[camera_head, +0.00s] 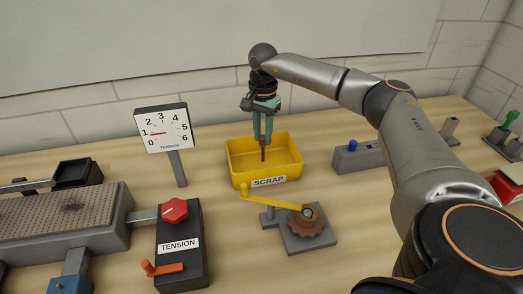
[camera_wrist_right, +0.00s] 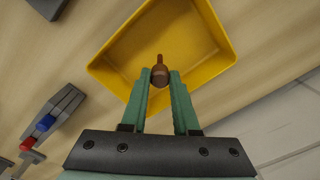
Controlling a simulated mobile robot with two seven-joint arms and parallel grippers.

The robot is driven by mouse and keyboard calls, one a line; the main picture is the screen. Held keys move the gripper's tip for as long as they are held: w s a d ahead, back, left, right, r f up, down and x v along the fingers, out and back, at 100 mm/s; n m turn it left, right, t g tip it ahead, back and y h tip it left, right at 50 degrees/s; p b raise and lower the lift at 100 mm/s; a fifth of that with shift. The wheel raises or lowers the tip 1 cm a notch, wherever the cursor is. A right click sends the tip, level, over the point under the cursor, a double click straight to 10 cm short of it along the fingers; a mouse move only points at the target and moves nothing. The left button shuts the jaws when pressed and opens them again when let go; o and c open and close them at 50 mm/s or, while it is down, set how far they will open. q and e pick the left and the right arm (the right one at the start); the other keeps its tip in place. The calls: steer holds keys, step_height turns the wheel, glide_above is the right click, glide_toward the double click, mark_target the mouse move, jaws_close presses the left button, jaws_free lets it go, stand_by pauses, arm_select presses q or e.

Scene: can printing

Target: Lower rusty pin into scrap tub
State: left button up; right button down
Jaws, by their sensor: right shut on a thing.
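The rusty pin (camera_head: 263,153) is a short brown rod that hangs upright from my right gripper (camera_head: 263,138), between its green fingertips. In the right wrist view the pin (camera_wrist_right: 160,72) shows end-on with a round brown head, and the right gripper (camera_wrist_right: 160,77) is shut on it. The yellow scrap tub (camera_head: 254,182) is open-topped and labelled SCRAP. The pin's lower end overlaps the tub's inside in the head view; how far it is above the floor I cannot tell. The tub (camera_wrist_right: 110,85) lies below the pin in the wrist view and looks empty. My left gripper is not in view.
A brown gear with a yellow crank (camera_head: 275,198) stands just in front of the tub. A tension gauge (camera_head: 163,130) and a tension box with a red knob (camera_head: 180,245) are at left. A grey block with a blue peg (camera_head: 358,157) is right of the tub.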

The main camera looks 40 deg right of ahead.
steer(key=shift+f+b, duration=0.55)
steer(key=shift+f, duration=0.55)
stand_by(0.4)
steer(key=c, duration=0.6)
jaws_free()
step_height(320, 180, up, 12)
steer(key=shift+r, duration=0.25)
